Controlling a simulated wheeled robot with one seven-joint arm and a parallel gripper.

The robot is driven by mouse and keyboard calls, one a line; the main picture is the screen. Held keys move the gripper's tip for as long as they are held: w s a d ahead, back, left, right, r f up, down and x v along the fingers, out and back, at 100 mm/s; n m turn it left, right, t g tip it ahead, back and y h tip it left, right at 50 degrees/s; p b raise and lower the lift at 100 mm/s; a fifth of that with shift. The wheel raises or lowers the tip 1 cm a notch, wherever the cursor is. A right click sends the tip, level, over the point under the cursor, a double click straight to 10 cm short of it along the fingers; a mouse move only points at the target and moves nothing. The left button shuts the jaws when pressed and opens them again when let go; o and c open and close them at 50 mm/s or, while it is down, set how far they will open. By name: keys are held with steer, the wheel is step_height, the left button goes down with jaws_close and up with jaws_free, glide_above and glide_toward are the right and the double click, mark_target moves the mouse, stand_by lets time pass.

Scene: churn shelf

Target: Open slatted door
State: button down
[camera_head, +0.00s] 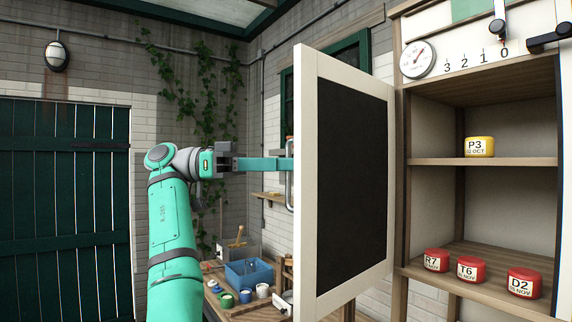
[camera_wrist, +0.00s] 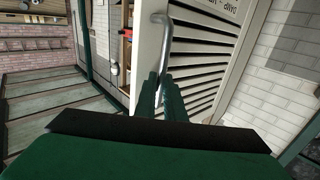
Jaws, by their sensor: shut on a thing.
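The slatted door (camera_head: 307,200) stands swung wide open on its right-hand edge in the head view, its dark inner panel facing me. Its slatted outer face (camera_wrist: 203,50) shows in the wrist view. A grey metal bar handle (camera_wrist: 163,45) is fixed to that face; in the head view a sliver of it (camera_head: 289,188) shows at the door's left edge. My gripper (camera_wrist: 166,88) is shut on the handle, its green fingers closing at the bar's lower part. In the head view my gripper reaches in from the left, and its fingertips are near the handle at the door edge.
The open cupboard (camera_head: 480,161) holds a yellow jar (camera_head: 479,147) on its middle shelf and several red jars below. A bench (camera_head: 262,312) with a blue bin (camera_head: 247,274) and pots stands behind the door. A dark green slatted door (camera_head: 62,195) is in the left wall.

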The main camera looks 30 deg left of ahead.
steer(key=shift+w+d+f, duration=0.15)
steer(key=shift+w+f, duration=0.2)
steer(key=shift+w, duration=0.15)
steer(key=c, duration=2.3)
jaws_free()
steer(key=o, duration=0.5)
steer(key=shift+w, duration=0.2)
steer(key=shift+c, duration=0.2)
steer(key=shift+s+r, duration=0.1)
steer(key=shift+s, duration=0.15)
